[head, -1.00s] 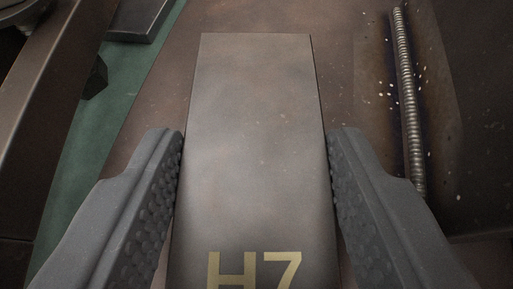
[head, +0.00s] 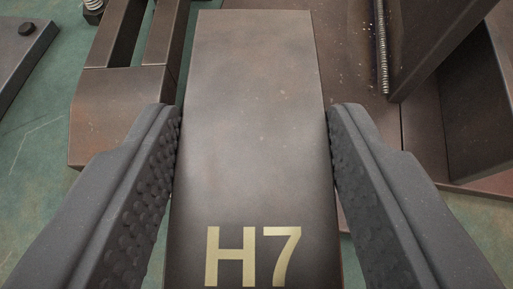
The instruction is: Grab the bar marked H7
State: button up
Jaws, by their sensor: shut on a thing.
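The bar marked H7 (head: 254,130) is a flat, brown-grey metal bar with gold "H7" lettering near the bottom of the head view. It runs up the middle of the picture, away from me. My gripper (head: 254,125) is shut on the bar, one dark studded finger pad against each long side. The bar appears raised above the things behind it. Its near end is cut off by the bottom edge of the picture.
A slotted metal clamp piece (head: 118,115) lies at the left, close beyond the left finger. A rusty plate with a weld bead (head: 381,50) and upright plates (head: 440,40) stand at the right. The green surface (head: 45,150) is open at the far left.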

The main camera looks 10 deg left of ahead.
jog(key=s, duration=0.5)
jog(key=shift+s+a+r+p, duration=0.2)
jog(key=shift+a+r+p, duration=0.1)
grip_shut()
jog(key=shift+s+a+b, duration=0.1)
jog(key=shift+s+b, duration=0.25)
jog(key=shift+b, duration=0.6)
jog(key=shift+s+b, duration=0.7)
jog(key=shift+b, duration=0.3)
